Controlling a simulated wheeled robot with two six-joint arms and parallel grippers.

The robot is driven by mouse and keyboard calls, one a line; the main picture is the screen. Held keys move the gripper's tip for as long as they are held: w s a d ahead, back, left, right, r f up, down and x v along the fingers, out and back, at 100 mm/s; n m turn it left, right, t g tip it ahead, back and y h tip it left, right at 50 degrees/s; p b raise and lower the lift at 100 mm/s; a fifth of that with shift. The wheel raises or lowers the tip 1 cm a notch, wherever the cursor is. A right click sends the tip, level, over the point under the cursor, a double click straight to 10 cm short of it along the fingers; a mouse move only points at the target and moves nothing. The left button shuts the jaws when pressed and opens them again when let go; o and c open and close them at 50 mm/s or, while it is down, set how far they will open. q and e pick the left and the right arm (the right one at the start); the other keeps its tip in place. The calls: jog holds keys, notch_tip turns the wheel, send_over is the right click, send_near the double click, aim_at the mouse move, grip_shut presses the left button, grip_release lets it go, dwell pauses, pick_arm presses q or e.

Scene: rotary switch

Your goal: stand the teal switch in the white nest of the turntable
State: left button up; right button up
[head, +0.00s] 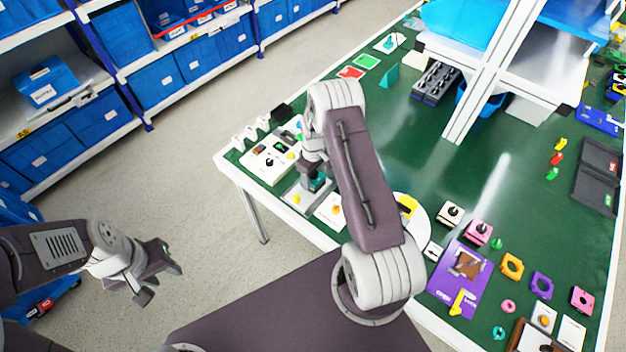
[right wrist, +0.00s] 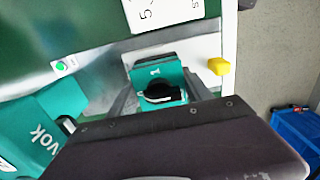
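The teal switch (right wrist: 155,72) has a black knob and a "1" mark and sits between my right gripper's fingers (right wrist: 160,88) in the right wrist view. The fingers lie close along both its sides; I cannot tell if they press on it. In the head view the switch (head: 317,184) shows just under my right gripper (head: 312,178), over a grey stand at the table's left part. A white round disc, likely the turntable (head: 421,222), is partly hidden behind my right arm; its white nest is not clearly visible. My left gripper (head: 153,275) is open and empty, off the table.
A yellow knob (right wrist: 218,67) is near the switch. A white panel with buttons (head: 265,165) stands to its left. A purple board (head: 457,283) and several small coloured parts crowd the front right. A white post (head: 490,75) rises at the back. The green table's middle is clear.

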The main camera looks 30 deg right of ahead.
jog(key=shift+r, duration=0.15)
notch_tip(320, 180, up, 6)
jog(key=p, duration=0.4)
dwell(0.3)
dwell(0.4)
jog(key=s+a+r+m+b, duration=0.3)
jog(key=s+a+r+m, duration=0.1)
jog(key=s+a+r, duration=0.6)
jog(key=shift+r+m, duration=0.15)
jog(key=shift+m, duration=0.15)
